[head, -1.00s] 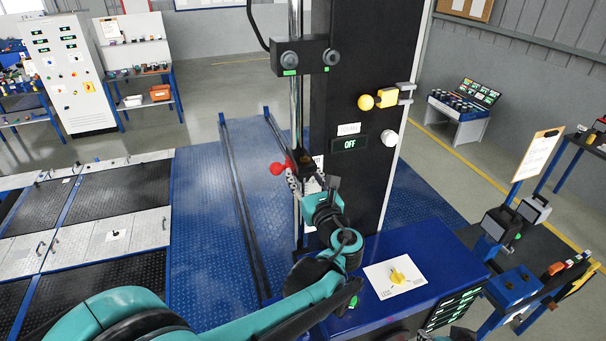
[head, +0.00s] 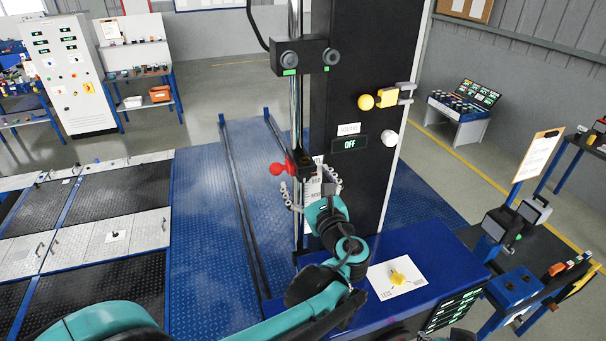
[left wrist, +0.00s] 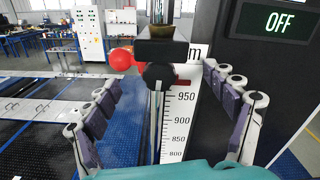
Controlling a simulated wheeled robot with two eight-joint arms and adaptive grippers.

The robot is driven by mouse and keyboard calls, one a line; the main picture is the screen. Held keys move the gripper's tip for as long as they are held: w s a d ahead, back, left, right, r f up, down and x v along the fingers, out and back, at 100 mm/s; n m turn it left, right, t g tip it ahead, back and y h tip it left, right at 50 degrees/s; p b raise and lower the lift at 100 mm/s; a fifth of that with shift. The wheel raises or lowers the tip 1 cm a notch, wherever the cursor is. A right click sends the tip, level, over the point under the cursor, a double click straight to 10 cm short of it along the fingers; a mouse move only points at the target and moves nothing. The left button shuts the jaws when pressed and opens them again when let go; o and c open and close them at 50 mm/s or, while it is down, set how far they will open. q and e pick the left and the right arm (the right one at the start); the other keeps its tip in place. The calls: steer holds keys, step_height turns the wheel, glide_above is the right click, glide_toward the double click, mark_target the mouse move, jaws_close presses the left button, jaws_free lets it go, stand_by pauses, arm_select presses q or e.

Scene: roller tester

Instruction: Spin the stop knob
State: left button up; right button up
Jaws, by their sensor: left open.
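A black stop block (head: 303,165) with a red ball (head: 276,169) on its left side sits on the upright chrome post. In the left wrist view a dark round knob (left wrist: 159,75) sticks out of the front of this block, above a white scale (left wrist: 181,120). I take it for the stop knob. In the head view I cannot make the knob out clearly. My left gripper (head: 313,190) is open and empty, just in front of and below the block. In the left wrist view its fingers (left wrist: 162,82) stand on either side of the knob, with gaps to it.
A yellow selector (head: 398,277) sits on the blue cabinet (head: 425,245) below. Left of the post is open blue floor plate (head: 200,220).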

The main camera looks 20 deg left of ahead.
mark_target(305, 177)
arm_select(q)
steer(key=shift+v, duration=1.9)
